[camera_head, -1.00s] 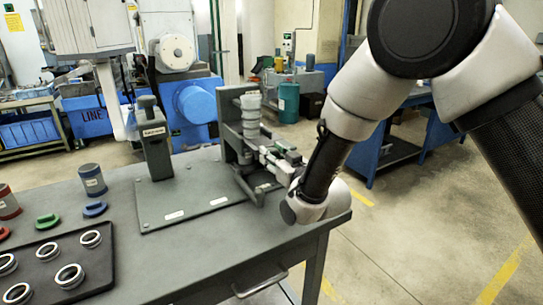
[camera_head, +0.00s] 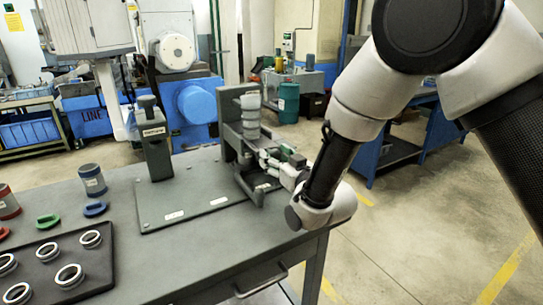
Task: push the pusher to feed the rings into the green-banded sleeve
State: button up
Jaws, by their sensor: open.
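A grey ring-feeding fixture (camera_head: 228,135) stands at the back right of the table, with a column of pale rings (camera_head: 250,118) upright in it. My gripper (camera_head: 266,160) is open at the low front part of the fixture, below the column. The pusher is not clearly distinguishable there; my fingers and the fixture overlap it, and I cannot tell whether they touch it. A small green part (camera_head: 290,153) shows just behind my gripper; I cannot tell whether it is the band of the sleeve.
A grey block with a lever top (camera_head: 154,140) stands on the base plate (camera_head: 180,207). At left are a blue-grey cylinder (camera_head: 92,180), a red cylinder (camera_head: 8,203), coloured caps (camera_head: 47,221) and a dark tray (camera_head: 98,262) of metal rings. The table's front middle is clear.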

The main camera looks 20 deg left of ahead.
jog(key=shift+v, duration=2.15)
jog(key=w+d+r+m+h, duration=0.1)
jog(key=w+d+r+h, duration=0.15)
jog(key=d, duration=0.25)
jog(key=w+d+r+m+h, duration=0.1)
jog(key=w+d+r, duration=0.25)
jog(key=d, duration=0.25)
jog(key=d+r+m+g+h, duration=0.1)
jog(key=d+r+h, duration=0.1)
jog(key=d, duration=0.7)
jog(key=d+r+m+h, duration=0.2)
jog(key=d+h, duration=0.1)
jog(key=d, duration=0.6)
jog(key=s+d+r+m+g+h, duration=0.2)
jog(key=s+d, duration=0.4)
jog(key=d, duration=0.6)
jog(key=s+d+m+g+h, duration=0.1)
jog(key=s+d+g, duration=0.1)
jog(key=s+d, duration=0.5)
jog(key=s+d+m+g+h, duration=0.2)
jog(key=s+d, duration=0.5)
jog(key=s, duration=0.7)
jog(key=shift+d+f, duration=0.2)
jog(key=shift+f, duration=0.1)
